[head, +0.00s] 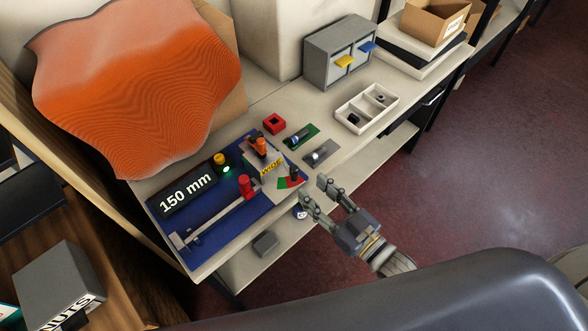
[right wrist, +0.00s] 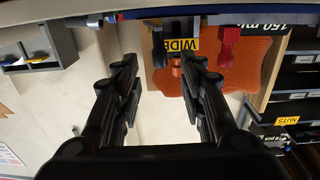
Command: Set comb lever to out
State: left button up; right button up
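The blue-based fixture (head: 215,232) stands on the bench. It carries a black-knobbed lever (head: 294,173) over a red and green sector (head: 290,183), an orange knob (head: 261,146) by a yellow WIDE label (head: 271,166), and a red knob (head: 246,187). Which of these is the comb lever is not marked. My right gripper (head: 314,191) is open and empty, just to the right of the black lever, apart from it. In the right wrist view its two fingers (right wrist: 162,66) are spread, with the WIDE label (right wrist: 180,44) beyond them. My left gripper is not in view.
A 150 mm display (head: 186,193) and a yellow button (head: 219,159) with a green light are on the fixture. A red square block (head: 274,123), a divided white tray (head: 367,107) and a grey drawer cabinet (head: 338,48) stand behind. A large orange wavy sheet (head: 135,85) is at the back left.

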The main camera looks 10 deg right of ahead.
aim_at(297, 174)
jog(key=x, duration=0.8)
jog(key=shift+w, duration=0.1)
grip_shut()
